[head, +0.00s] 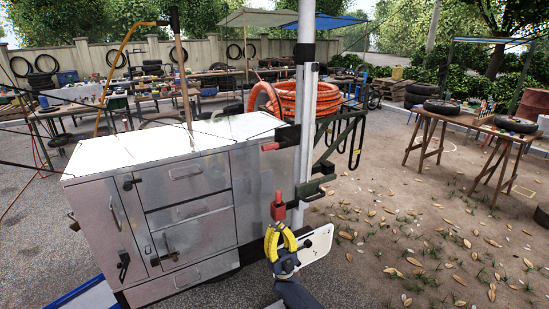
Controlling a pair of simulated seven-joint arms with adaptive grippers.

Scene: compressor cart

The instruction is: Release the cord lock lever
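A metal compressor cart (190,205) stands at left centre, with a light pole rising at its right corner. A red-gripped lever (278,207) is low on that corner beside the pole. A second red grip (270,147) is higher up, by the cart's top edge. I cannot tell for certain which is the cord lock lever. My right gripper (279,229), with yellow fingers, points up just below the lower red grip. Its tips are close to that grip; contact and finger opening are unclear. My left gripper is not in view.
A white plate (316,244) sits right of my gripper. Ground to the right is open, with scattered leaves. Tables with tyres (515,124) stand farther off.

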